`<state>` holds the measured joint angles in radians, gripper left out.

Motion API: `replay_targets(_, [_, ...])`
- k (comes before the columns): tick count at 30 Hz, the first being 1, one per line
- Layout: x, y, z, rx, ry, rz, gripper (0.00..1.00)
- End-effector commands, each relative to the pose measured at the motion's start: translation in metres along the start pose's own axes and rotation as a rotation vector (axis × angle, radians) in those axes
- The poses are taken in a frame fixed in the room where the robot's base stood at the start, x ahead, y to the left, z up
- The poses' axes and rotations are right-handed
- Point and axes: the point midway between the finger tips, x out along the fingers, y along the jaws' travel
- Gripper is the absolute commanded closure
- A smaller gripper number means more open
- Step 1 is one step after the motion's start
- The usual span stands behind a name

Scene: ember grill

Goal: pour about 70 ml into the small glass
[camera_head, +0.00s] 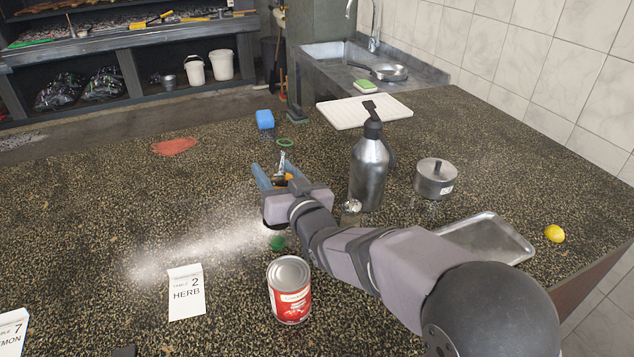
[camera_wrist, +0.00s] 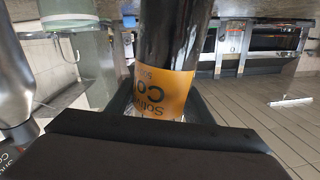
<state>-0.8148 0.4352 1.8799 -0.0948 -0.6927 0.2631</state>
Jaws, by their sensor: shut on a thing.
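My gripper (camera_head: 274,176) is shut on a dark bottle with an orange label (camera_wrist: 165,92). In the wrist view the lettering is upside down and the bottle runs up out of the picture. In the head view my gripper hides most of the bottle; only a bit of orange shows between the fingers. A small, clear, shiny vessel (camera_head: 351,207), perhaps the small glass, stands right of my gripper and is partly hidden by my arm. Its contents cannot be told.
A steel pump bottle (camera_head: 369,172) stands right of my gripper, with a lidded steel pot (camera_head: 435,179) beyond. A red-labelled can (camera_head: 289,290) and a HERB card (camera_head: 186,292) stand in front. A metal tray (camera_head: 487,240) and lemon (camera_head: 554,233) are right. The left counter is mostly clear.

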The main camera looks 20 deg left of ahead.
Motion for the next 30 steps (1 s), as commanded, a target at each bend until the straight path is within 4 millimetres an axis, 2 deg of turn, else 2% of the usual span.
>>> replay_targets(1, [-0.001, -0.003, -0.019, 0.016, 0.002, -0.001, 0.84])
replay_targets(11, [-0.002, -0.009, -0.05, 0.143, -0.033, -0.001, 0.84])
replay_targets(21, [0.0, -0.001, -0.035, 0.444, -0.116, 0.0, 0.84])
replay_targets(30, [-0.002, -0.009, -0.02, 0.633, -0.167, -0.002, 0.84])
